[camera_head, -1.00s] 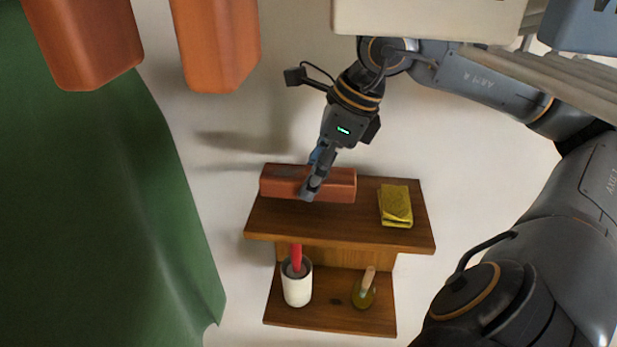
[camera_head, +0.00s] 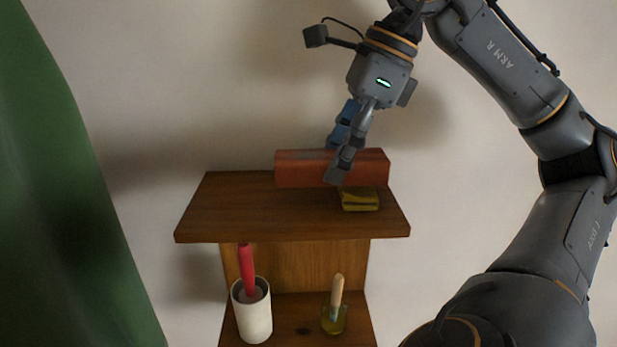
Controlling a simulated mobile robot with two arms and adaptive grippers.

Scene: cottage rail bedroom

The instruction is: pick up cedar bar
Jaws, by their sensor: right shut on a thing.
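The cedar bar (camera_head: 300,169) is a long reddish-brown block, held roughly level at the back of the upper wooden shelf. My right gripper (camera_head: 341,167) is shut on it, right of its middle, with one finger across its front face. The bar appears raised above the shelf board, but its exact gap is hard to tell. My left gripper is not in view.
The upper shelf (camera_head: 240,212) has free room at its left and front. Below, a white cup (camera_head: 254,318) holds a red-handled thing, and a small glass jar (camera_head: 334,320) holds a wooden-handled one. A green curtain (camera_head: 60,200) hangs left.

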